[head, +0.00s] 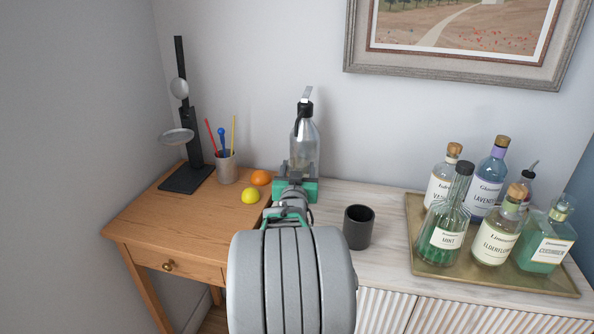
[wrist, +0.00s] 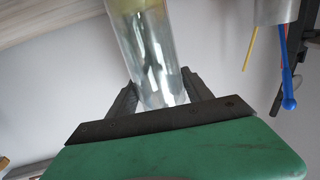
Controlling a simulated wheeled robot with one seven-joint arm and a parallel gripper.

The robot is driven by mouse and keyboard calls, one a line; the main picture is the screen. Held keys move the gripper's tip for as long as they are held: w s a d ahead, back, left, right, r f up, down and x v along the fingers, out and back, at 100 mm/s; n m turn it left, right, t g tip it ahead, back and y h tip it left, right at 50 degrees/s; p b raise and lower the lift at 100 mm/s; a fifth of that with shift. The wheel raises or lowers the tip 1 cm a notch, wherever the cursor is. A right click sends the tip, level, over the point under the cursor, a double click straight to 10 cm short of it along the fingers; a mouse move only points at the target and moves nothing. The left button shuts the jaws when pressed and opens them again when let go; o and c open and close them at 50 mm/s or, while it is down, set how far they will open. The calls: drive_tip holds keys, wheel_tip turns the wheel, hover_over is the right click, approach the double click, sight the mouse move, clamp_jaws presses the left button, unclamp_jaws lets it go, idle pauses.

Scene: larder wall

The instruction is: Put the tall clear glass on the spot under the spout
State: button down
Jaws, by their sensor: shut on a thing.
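The tall clear glass (wrist: 155,55) shows in the wrist view as a see-through cylinder between the two dark fingers. My gripper (wrist: 160,90) is shut on it. In the head view my gripper (head: 298,178) is above the table, seen from behind. Directly beyond it is a clear bottle shape (head: 306,142) with a black neck, a black spout and a silver lever. The glass overlaps this shape in the head view, so I cannot separate their outlines or tell the gap. The spot under the spout is hidden behind my gripper and arm.
A black cup (head: 358,227) stands close to the right. A gold tray (head: 488,278) of several bottles is farther right. A lemon (head: 250,196), an orange (head: 261,177), a metal pen cup (head: 226,168) and a black stand (head: 187,178) are on the left, on the wooden table (head: 160,212).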

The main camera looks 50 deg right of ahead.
drive_tip(key=shift+c, duration=2.2)
unclamp_jaws()
drive_tip(key=shift+f, duration=0.1)
drive_tip(key=v, duration=1.2)
